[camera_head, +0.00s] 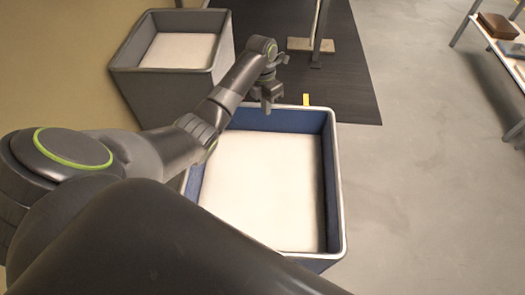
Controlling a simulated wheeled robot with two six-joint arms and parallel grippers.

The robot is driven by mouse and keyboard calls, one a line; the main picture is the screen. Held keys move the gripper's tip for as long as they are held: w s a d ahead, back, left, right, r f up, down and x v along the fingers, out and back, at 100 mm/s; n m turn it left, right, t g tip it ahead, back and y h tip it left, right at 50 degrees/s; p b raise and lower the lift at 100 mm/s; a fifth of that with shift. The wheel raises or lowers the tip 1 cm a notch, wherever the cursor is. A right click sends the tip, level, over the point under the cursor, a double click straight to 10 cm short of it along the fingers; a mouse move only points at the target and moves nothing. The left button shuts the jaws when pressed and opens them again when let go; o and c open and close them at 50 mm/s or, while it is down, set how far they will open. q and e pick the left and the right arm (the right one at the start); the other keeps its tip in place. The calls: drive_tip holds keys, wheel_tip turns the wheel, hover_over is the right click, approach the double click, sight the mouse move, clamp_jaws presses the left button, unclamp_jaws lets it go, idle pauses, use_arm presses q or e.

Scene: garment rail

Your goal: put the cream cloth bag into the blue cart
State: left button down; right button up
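The blue cart (330,190) stands in the middle of the head view, an open-topped box with blue inner walls and a pale rim. Its floor is a flat cream surface, and I make out no separate bag on it. My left gripper (268,101) is above the cart's far rim, near its far left corner. No cloth shows in it, and its finger gap is too small to judge. I cannot pick out the cream cloth bag anywhere. My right gripper is out of view. My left arm hides the cart's near left side.
A grey cart (135,88) with a pale floor stands at the back left. A post on a pale base (312,45) stands on a dark mat (350,85) behind the blue cart. A shelf (496,42) with a brown item (497,26) is at the far right. The floor right of the cart is clear.

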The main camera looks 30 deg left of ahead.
use_arm(q)
drive_tip(key=s+f, duration=0.3)
drive_tip(key=shift+a, duration=0.25)
drive_tip(key=shift+s, duration=0.1)
drive_tip(key=shift+f, duration=0.1)
idle(0.4)
